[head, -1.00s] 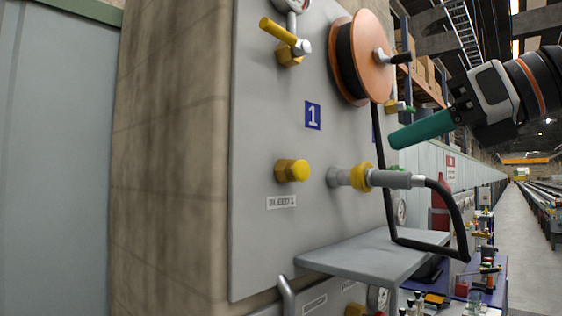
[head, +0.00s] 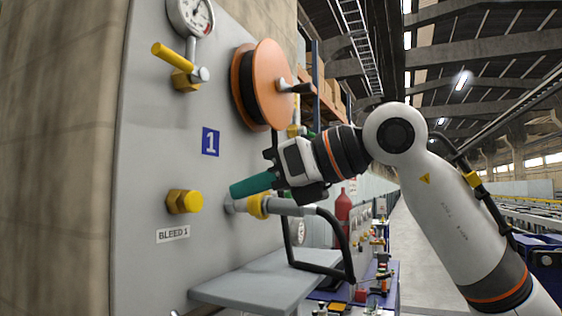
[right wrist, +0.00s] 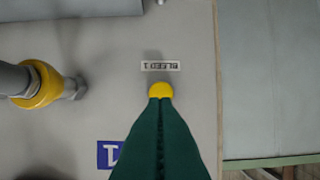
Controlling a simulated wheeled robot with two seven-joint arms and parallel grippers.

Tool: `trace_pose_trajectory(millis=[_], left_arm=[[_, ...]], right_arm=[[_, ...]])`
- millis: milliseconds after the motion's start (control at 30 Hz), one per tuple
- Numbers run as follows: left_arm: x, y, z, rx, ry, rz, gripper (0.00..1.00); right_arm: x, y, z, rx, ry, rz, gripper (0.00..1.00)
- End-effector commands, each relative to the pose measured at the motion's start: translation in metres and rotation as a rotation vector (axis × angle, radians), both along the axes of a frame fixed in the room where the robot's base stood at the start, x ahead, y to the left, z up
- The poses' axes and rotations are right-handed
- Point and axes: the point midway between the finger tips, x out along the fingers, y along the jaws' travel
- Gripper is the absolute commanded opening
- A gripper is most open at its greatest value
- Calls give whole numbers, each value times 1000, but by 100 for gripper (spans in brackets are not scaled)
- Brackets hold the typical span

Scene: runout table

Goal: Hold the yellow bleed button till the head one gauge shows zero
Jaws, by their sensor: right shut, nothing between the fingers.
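The yellow bleed button (head: 184,202) sticks out of the grey panel (head: 160,130) above the label "BLEED 1" (head: 173,234). My right gripper (head: 235,190) has long green fingers, shut and empty. In the head view its tips are right of the button, with a gap between. In the right wrist view the tips overlap the near edge of the button (right wrist: 160,88); contact cannot be told. The gauge (head: 192,14) is at the top of the panel, its upper edge cut off; its needle is too small to read surely. My left gripper is not in view.
A yellow valve lever (head: 172,58) and an orange hose reel (head: 265,85) sit above the button. A hose coupling (head: 258,206) with a black hose juts out just below my right gripper. A grey shelf (head: 265,280) lies lower. A blue "1" plate (head: 210,142) is above the button.

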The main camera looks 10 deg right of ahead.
Motion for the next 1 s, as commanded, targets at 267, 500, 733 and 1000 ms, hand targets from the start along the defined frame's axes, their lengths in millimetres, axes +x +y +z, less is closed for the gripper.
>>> trace_pose_trajectory(millis=[267,500,733,1000], left_arm=[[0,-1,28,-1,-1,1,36],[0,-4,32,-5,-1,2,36],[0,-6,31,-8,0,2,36],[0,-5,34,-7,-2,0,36]], right_arm=[[26,38,-2,0,1,2,0],[33,47,-6,0,0,1,0],[33,47,-6,0,0,0,0],[46,64,-6,-1,1,1,0]])
